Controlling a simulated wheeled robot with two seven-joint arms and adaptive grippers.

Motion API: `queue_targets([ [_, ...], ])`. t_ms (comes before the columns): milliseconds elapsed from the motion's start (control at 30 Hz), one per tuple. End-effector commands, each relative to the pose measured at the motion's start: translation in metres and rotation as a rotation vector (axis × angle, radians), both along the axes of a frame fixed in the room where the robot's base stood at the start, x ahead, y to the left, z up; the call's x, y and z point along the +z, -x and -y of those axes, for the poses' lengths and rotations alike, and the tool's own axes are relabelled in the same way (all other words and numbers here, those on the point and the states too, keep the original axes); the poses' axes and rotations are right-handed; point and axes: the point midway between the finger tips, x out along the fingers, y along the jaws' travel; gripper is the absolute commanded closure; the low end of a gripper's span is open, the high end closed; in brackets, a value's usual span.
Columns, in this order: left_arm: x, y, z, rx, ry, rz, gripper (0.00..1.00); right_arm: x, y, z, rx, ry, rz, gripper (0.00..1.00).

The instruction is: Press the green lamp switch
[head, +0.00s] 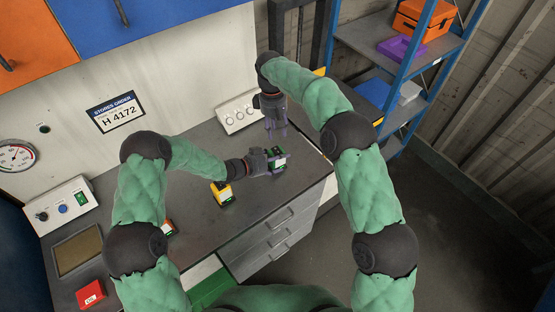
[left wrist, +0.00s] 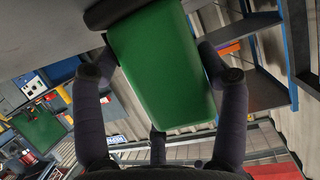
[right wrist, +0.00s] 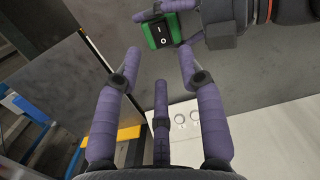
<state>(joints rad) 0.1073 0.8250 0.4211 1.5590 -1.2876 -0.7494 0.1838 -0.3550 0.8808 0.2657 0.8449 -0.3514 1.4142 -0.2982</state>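The green lamp switch (head: 277,160) is a small green box with a black rocker face, near the right end of the grey bench. My left gripper (head: 268,161) has its fingers around it; in the left wrist view the green body (left wrist: 160,65) lies between the fingers. In the right wrist view the rocker face (right wrist: 160,33), marked I and O, faces up. My right gripper (head: 275,130) is above and behind the switch, pointing down, its fingers (right wrist: 160,70) spread, empty and apart from the switch.
A yellow switch box (head: 222,193) stands on the bench (head: 190,215) left of the green one, and an orange one (head: 168,228) is partly behind my left arm. A white panel with round knobs (head: 238,114) is at the wall. A red box (head: 91,294) lies front left.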

Motion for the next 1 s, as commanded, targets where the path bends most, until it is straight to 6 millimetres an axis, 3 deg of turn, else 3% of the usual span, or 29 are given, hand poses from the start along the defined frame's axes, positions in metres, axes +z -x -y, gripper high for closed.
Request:
queue_targets([
  [100,0.000,0.000,0.000,0.000,0.000,0.000,0.73,0.000,0.000,0.000,0.000,0.000,0.000,0.61],
  [233,0.000,0.000,0.000,0.000,0.000,0.000,0.73,0.001,0.000,0.000,0.014,-0.002,0.000,0.97],
  [267,0.000,0.000,0.000,0.000,0.000,0.000,0.73,0.001,0.000,0.000,0.026,-0.003,-0.001,1.00],
  [467,0.000,0.000,0.000,-0.001,0.000,0.000,0.73,0.010,-0.003,-0.001,0.218,-0.024,-0.010,1.00],
  [1000,0.000,0.001,0.000,-0.001,0.001,-0.001,0.73,0.042,-0.009,-0.004,1.054,-0.110,-0.046,1.00],
])
